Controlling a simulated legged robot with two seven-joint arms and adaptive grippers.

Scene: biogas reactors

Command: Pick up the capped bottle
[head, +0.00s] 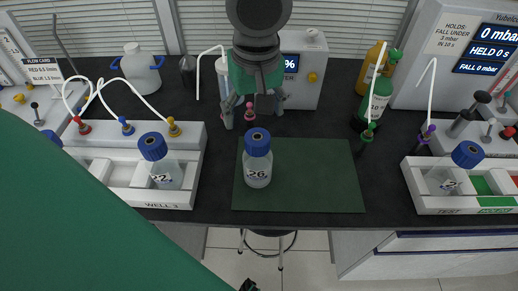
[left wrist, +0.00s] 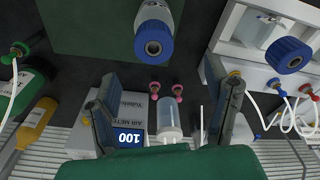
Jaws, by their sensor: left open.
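A clear bottle with a blue cap, marked 26 (head: 257,172), stands upright on the dark green mat (head: 310,185). It also shows in the left wrist view at the top middle, cap toward the camera (left wrist: 154,38). My left gripper (head: 252,108) is open and empty, behind the bottle and apart from it. In the left wrist view its two fingers (left wrist: 160,100) are spread wide, with the bottle beyond their tips. Another blue-capped bottle, marked 22 (head: 165,172), stands in the WELL 3 tray at left. A third blue-capped bottle (head: 445,180) stands in the TEST tray at right. My right gripper is not seen.
The WELL 3 tray (head: 177,199) has tubes and coloured fittings behind it. Behind my left gripper stands a grey meter box (head: 308,85). Green (head: 378,102) and yellow (head: 371,68) bottles stand behind the mat's right side. The mat's right half is clear.

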